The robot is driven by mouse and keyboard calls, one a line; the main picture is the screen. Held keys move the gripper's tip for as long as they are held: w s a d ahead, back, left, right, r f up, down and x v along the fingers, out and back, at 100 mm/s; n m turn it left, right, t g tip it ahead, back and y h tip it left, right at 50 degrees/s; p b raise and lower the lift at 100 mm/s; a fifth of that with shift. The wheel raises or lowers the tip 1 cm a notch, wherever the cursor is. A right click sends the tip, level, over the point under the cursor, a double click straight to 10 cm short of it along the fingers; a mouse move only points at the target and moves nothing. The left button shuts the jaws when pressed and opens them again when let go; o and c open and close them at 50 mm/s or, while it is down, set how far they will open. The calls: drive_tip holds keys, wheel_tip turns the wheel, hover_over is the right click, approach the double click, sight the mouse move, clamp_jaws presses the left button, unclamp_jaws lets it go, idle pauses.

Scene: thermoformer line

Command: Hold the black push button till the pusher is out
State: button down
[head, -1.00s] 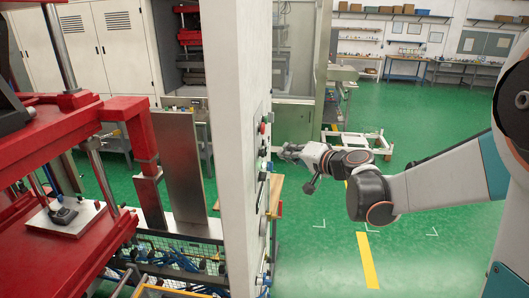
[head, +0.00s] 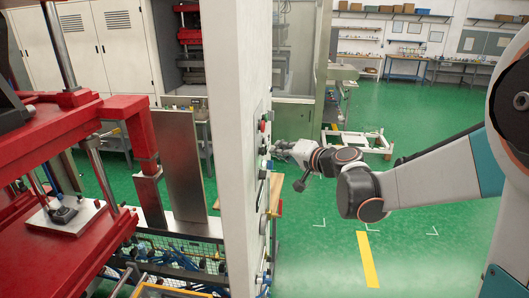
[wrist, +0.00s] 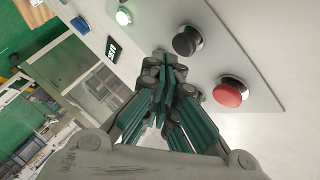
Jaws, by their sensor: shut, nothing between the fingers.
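The black push button (wrist: 186,41) is a round black cap in a metal ring on the grey panel, above and right of my fingertips in the wrist view. My gripper (wrist: 165,62) is shut and empty, its tips pointing at the panel close to the button. I see a gap between tips and cap in the picture; I cannot tell their distance from the panel face. In the head view my gripper (head: 279,148) is beside the control panel's edge, and the black button cannot be made out there. I cannot identify the pusher in either view.
A red button (wrist: 229,93) sits right of my fingers. A red press (head: 125,108) stands left of the white column (head: 235,100). Green floor is open at right.

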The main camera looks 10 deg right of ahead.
drive_tip(key=shift+a, duration=0.1)
idle(0.7)
drive_tip(key=shift+w+a, duration=0.1)
drive_tip(key=shift+a, duration=0.25)
drive_tip(key=shift+w+a+b, duration=0.15)
drive_tip(key=shift+a+b, duration=0.2)
drive_tip(key=shift+a, duration=0.15)
idle(6.4)
